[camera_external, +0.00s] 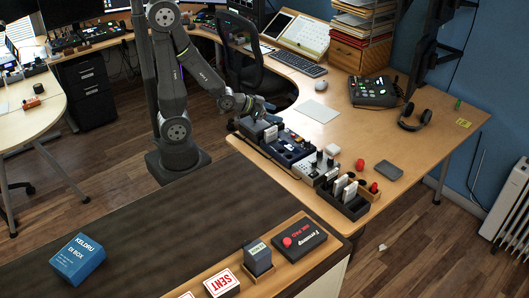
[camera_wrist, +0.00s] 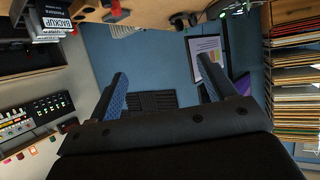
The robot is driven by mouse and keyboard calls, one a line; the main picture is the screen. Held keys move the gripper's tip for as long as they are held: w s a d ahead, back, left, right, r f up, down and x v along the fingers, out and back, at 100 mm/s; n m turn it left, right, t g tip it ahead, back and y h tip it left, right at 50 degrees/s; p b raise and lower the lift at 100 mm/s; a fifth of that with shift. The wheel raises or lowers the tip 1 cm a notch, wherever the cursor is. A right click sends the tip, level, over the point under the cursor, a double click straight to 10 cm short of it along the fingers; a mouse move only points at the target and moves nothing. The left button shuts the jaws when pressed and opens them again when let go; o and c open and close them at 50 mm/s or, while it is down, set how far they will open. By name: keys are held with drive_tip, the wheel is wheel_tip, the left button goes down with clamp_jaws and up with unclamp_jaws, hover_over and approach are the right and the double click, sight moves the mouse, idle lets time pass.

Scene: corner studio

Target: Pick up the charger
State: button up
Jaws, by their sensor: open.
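My gripper (camera_external: 262,106) is above the left edge of the wooden desk, close over the row of dark devices. In the wrist view its two fingers (camera_wrist: 168,80) stand wide apart with nothing between them. I cannot make out a charger in the wrist view.
Dark devices with knobs (camera_external: 288,145) line the desk's left edge. A black divided holder (camera_external: 345,200), red knob-like items (camera_external: 360,164), a dark flat slab (camera_external: 389,170), headphones (camera_external: 414,118) and a desk phone (camera_external: 373,92) stand around. The desk middle is mostly clear around a pale sheet (camera_external: 319,111).

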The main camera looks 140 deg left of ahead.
drive_tip(key=w+a+f+n+g+h, duration=0.1)
drive_tip(key=w+a+g+h, duration=0.15)
drive_tip(key=a, duration=0.65)
drive_tip(key=w+a+f+n+g+h, duration=0.1)
drive_tip(key=w+a+h, duration=0.25)
drive_tip(key=a, duration=0.55)
drive_tip(key=n+g+h, duration=0.2)
drive_tip(key=n+h, duration=0.1)
drive_tip(key=h, duration=0.3)
hover_over(332, 147)
drive_tip(key=f, duration=1.4)
drive_tip(key=shift+w+d+f, duration=0.15)
drive_tip(key=shift+w+f, duration=0.2)
drive_tip(key=shift+s+f, duration=0.15)
drive_tip(key=shift+f, duration=1.25)
drive_tip(key=shift+s+f, duration=0.1)
drive_tip(key=shift+f, duration=1.25)
drive_tip(key=c, duration=1.1)
